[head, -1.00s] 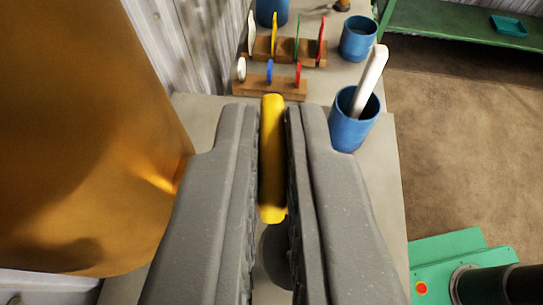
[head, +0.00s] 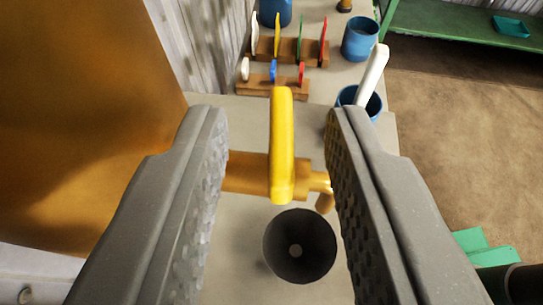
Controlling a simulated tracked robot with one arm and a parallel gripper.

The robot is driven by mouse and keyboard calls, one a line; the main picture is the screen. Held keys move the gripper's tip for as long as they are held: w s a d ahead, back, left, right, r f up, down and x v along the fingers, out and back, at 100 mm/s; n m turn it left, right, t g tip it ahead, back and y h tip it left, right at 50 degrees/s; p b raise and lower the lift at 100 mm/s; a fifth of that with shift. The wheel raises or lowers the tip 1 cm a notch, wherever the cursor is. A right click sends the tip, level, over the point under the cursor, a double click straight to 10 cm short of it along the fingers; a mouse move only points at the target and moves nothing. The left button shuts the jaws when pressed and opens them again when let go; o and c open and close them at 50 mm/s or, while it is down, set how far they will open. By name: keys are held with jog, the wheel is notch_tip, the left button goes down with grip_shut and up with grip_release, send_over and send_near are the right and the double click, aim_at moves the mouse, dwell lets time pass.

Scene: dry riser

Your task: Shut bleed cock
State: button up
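The bleed cock (head: 250,172) is a brass-coloured body running right from a large orange-brown vessel (head: 85,120) on the left. Its yellow lever (head: 282,150) stands between my fingers, pointing away from me along the view, across the line of the brass body. A short spout (head: 325,198) is at the right end of the body. My gripper (head: 280,125) is open, with one finger on each side of the lever and clear gaps to both. A dark round cup (head: 300,262) with a small pale spot inside lies below the cock.
A blue pot with a white-handled tool (head: 371,75) stands beyond the right finger. Wooden racks (head: 290,50) with coloured tags, another blue pot (head: 361,38) and a green bench (head: 450,35) are farther back. Brown floor is open at right.

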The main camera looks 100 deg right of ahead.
jog(key=b+v, duration=0.2)
jog(key=v, duration=1.1)
jog(key=shift+b, duration=0.4)
